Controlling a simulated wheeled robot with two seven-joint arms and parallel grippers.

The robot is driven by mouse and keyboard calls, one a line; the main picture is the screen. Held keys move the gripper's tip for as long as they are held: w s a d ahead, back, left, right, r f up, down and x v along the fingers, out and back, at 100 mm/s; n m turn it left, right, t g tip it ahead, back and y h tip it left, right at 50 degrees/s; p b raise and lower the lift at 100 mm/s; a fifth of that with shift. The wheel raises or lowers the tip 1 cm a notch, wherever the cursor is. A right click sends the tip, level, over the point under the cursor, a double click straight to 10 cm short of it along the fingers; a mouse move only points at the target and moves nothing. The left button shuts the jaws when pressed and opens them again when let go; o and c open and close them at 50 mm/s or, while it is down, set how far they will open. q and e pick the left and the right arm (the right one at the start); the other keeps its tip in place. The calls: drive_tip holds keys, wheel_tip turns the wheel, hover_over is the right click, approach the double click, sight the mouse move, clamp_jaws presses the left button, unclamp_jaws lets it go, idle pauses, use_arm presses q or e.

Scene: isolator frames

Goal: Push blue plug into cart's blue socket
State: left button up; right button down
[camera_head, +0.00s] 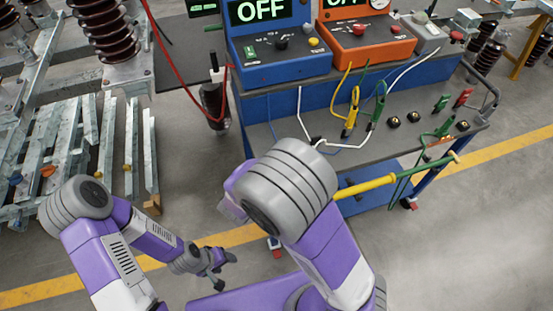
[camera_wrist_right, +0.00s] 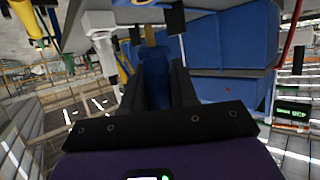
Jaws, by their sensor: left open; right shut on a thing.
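My right gripper (camera_wrist_right: 158,75) is shut on a blue piece, which looks like the blue plug (camera_wrist_right: 155,88), between its dark fingers in the right wrist view. In the head view my right arm's elbow covers that gripper and the plug. The cart (camera_head: 315,100) stands at the upper right in the head view, and its blue body (camera_wrist_right: 225,40) fills the upper right of the wrist view. I cannot make out its blue socket. A thin blue wire runs down the cart behind my right arm. My left gripper (camera_head: 218,277) is open and empty, low over the floor, away from the cart.
A blue box (camera_head: 285,68) reading OFF and an orange box (camera_head: 375,48) stand on the cart. Yellow and green plugs and black sockets (camera_head: 393,122) sit on its lower shelf. A yellow rod (camera_head: 365,187) juts out. Metal frames (camera_head: 80,150) stand left.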

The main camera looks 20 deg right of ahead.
drive_tip(key=shift+f, duration=0.3)
idle(0.6)
drive_tip(key=shift+p, duration=0.3)
drive_tip(key=shift+p, duration=0.65)
idle(0.9)
drive_tip(key=shift+f+b, duration=0.75)
drive_tip(key=shift+f, duration=0.7)
drive_tip(key=c, duration=0.8)
unclamp_jaws()
